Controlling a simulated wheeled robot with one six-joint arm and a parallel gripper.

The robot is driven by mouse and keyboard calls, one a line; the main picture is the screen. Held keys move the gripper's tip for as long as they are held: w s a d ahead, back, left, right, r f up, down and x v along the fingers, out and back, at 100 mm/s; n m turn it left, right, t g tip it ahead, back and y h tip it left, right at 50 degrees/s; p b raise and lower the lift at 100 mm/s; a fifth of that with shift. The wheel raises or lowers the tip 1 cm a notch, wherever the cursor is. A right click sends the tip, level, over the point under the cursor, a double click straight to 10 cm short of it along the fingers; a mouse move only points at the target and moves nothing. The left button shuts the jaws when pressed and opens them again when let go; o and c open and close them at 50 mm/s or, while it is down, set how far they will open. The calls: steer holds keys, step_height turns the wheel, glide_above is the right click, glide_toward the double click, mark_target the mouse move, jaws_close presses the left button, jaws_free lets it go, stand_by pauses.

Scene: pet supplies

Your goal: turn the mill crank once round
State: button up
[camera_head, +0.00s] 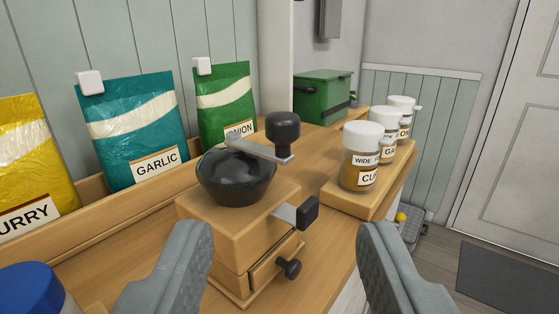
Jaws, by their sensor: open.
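The mill (232,222) stands on the wooden counter, with a square wooden body and a dark bowl (236,182) on top. Its grey metal crank (258,149) reaches to the right over the bowl and ends in an upright black knob (283,132). A grey lever with a black grip (303,213) sticks out of the mill's right side. A small drawer with a black knob (289,268) is at the lower front and looks slightly open. My gripper (288,245) is open and empty. Its fingers are in the foreground, apart from the crank, which shows between and above them.
Yellow, teal (135,125) and green (225,102) packets stand along the wall behind. Several spice jars (361,155) stand on a raised wooden block (345,196) to the right. A green box (323,97) is at the back. A blue lid (30,288) is at lower left.

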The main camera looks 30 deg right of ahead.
steer(key=x, duration=1.7)
steer(key=shift+w+d+f, duration=0.15)
steer(key=shift+w+f, duration=0.05)
steer(key=shift+f, duration=0.2)
jaws_close()
